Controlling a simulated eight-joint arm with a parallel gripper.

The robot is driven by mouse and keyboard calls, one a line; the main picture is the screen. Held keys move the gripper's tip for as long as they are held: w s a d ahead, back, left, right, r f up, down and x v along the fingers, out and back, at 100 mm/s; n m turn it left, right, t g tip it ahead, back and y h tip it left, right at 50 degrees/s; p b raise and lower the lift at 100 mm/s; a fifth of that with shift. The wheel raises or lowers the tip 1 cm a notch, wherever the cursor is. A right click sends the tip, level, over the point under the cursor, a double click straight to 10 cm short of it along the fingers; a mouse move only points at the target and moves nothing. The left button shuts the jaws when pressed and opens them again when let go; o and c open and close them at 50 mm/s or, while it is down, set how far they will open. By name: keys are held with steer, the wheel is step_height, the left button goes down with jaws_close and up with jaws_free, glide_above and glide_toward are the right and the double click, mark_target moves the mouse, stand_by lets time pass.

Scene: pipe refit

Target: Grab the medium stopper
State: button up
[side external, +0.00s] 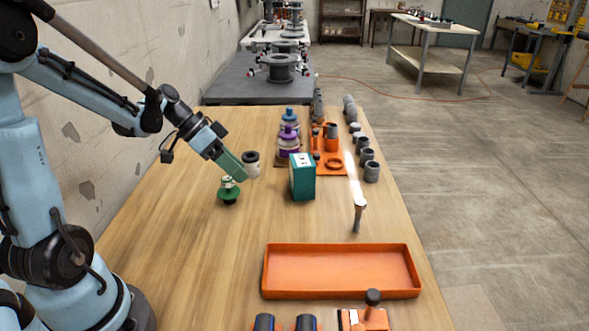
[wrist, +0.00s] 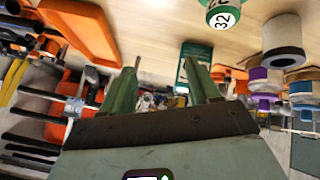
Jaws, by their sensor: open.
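A green stopper-like piece (side external: 229,192) with a pale top stands upright on the wooden table, left of the teal box. In the wrist view its round face (wrist: 222,14) reads "32" and is cut by the top edge. I cannot tell from the frames whether it is the medium one. My gripper (side external: 240,177) is in the air just above and beside this piece, angled down to the right. In the wrist view my gripper (wrist: 163,60) has its two green fingers apart, with nothing held between them. The green piece lies outside the fingers.
A teal box (side external: 302,177) stands right of the green piece. A white and dark roll (side external: 251,163) stands behind it. Purple and blue-capped bottles (side external: 288,138) and grey pipe pieces (side external: 371,171) stand farther back. An empty orange tray (side external: 340,271) lies in front. The table's left-front area is clear.

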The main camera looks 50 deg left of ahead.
mark_target(228, 179)
steer(key=a, duration=0.1)
steer(key=a+f+m+t+h, duration=0.1)
steer(key=a, duration=0.1)
steer(key=a+f+m+h, duration=0.1)
steer(key=a, duration=0.1)
steer(key=shift+s+a, duration=0.2)
steer(key=shift+a, duration=0.05)
steer(key=s+a+m, duration=0.1)
steer(key=a+f+m+t+h, duration=0.1)
steer(key=a, duration=0.1)
steer(key=s+a+f+m+t+h, duration=0.1)
steer(key=shift+s+a, duration=0.2)
steer(key=shift+s, duration=0.1)
steer(key=shift+s+a+m, duration=0.15)
steer(key=shift+s+m, duration=0.05)
steer(key=shift+m, duration=0.1)
steer(key=shift+w+d+f, duration=0.2)
steer(key=shift+d+f, duration=0.05)
steer(key=shift+d, duration=0.05)
steer(key=x, duration=0.6)
steer(key=shift+w+d, duration=0.15)
steer(key=shift+w, duration=0.1)
jaws_close()
steer(key=shift+r, duration=0.1)
